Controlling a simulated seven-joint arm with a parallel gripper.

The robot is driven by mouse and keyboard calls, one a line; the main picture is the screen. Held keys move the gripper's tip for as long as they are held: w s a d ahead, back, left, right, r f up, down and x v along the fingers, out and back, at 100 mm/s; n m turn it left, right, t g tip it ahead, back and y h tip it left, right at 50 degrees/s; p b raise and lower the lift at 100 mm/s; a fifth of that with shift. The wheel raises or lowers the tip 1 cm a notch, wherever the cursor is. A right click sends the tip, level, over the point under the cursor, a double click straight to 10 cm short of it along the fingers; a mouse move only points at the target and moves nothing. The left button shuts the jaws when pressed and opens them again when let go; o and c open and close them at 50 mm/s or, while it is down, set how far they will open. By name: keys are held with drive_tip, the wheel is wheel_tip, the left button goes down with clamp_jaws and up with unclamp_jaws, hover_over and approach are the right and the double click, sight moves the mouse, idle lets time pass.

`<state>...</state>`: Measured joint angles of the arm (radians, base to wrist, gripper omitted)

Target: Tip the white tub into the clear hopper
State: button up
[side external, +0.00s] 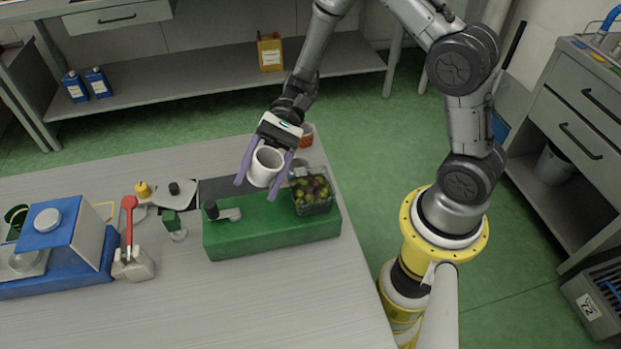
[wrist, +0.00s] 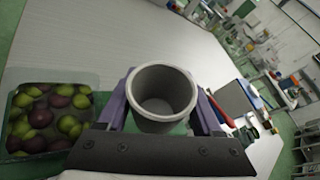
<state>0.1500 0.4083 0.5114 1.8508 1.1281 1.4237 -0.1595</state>
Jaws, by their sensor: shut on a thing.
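The white tub (side external: 265,166) is held between the purple fingers of my gripper (side external: 262,172), above the green block. It also shows in the wrist view (wrist: 162,98), with its open mouth toward the camera and no olives visible inside. In the side view the tub looks tilted, mouth toward the camera. The clear hopper (side external: 312,194) is a see-through square container with green and purple olives in it, at the right end of the green block. In the wrist view the hopper (wrist: 50,118) is left of my gripper, apart from the tub.
The green block (side external: 262,232) carries a dark lever knob (side external: 212,210). An orange-brown pot (side external: 306,135) stands behind. A red-handled tool (side external: 129,225) and a blue machine (side external: 62,250) are on the left. The front of the table is clear.

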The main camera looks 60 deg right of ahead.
drive_tip(key=shift+w+a+f, duration=0.15)
drive_tip(key=shift+w+a, duration=0.05)
drive_tip(key=shift+w, duration=0.1)
drive_tip(key=shift+w+a+f+m+g+h, duration=0.25)
drive_tip(key=shift+w+f+m+g, duration=0.1)
drive_tip(key=shift+f+m, duration=0.2)
drive_tip(key=shift+w+a+f+m+g+h, duration=0.15)
drive_tip(key=shift+w+f+m+g+h, duration=0.1)
drive_tip(key=shift+w+f+m, duration=0.25)
drive_tip(key=shift+w+a+r+m+g+h+p, duration=0.25)
drive_tip(key=shift+w+r+m+g+h+p, duration=0.1)
drive_tip(key=shift+m, duration=0.2)
